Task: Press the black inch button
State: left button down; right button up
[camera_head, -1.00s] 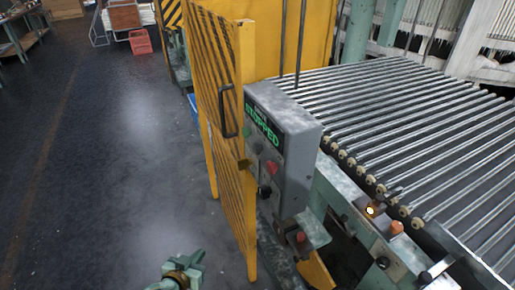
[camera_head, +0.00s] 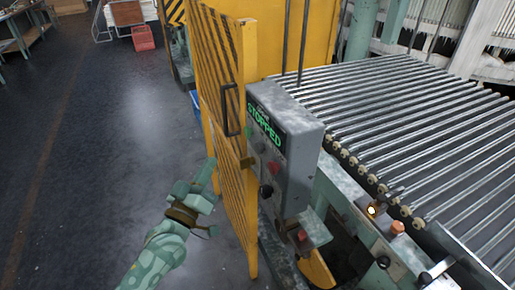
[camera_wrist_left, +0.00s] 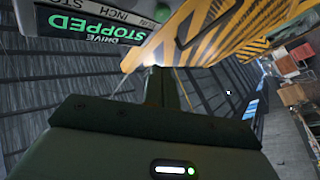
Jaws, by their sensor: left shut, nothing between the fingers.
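The grey control box (camera_head: 297,150) stands beside the yellow gate and shows a green STOPPED display (camera_head: 265,126). On its face, below the display, a round black button (camera_head: 266,191) sits under a red button (camera_head: 274,167). I cannot read its label in the head view. My left gripper (camera_head: 211,170) is shut and empty, pointing up, left of the gate and apart from the box. In the left wrist view the fingers (camera_wrist_left: 154,78) point towards the gate, and the box with its STOPPED display (camera_wrist_left: 88,25) and INCH lettering is upside down at the top. My right gripper is out of view.
The striped yellow mesh gate (camera_head: 222,110) with a dark handle stands between my left gripper and the box. A roller conveyor (camera_head: 410,130) lies to the right. An orange button (camera_head: 397,227) is on its frame. Open floor lies left.

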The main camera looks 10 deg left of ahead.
aim_at(260, 148)
pick_arm(q)
jog(key=w+d+b, duration=0.1)
jog(key=w+d, duration=0.4)
jog(key=d, duration=0.2)
jog(key=shift+d, duration=0.2)
dwell(0.4)
dwell(1.9)
jog(key=shift+w+d, duration=0.2)
jog(key=shift+d, duration=0.15)
